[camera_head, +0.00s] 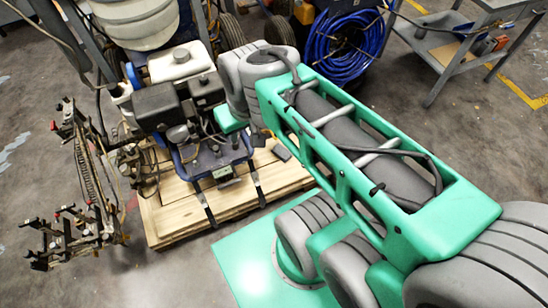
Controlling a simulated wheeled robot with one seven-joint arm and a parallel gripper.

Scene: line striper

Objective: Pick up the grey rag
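I cannot make out the grey rag for sure. A small flat dark grey piece (281,152) lies on the wooden pallet (165,222), just left of my green and grey arm. I cannot tell whether it is the rag. My arm reaches from the lower right up to the middle of the view and bends down over the line striper (185,100). A small green part of my arm shows beside the engine. My gripper's fingers are not visible, so I cannot see whether they hold anything.
The striper, with its engine, hoses and metal side frame (85,200), is strapped on the pallet. A blue hose coil (345,45) is at the back. A grey cart (465,40) stands at the upper right. Bare concrete floor lies at the left and far right.

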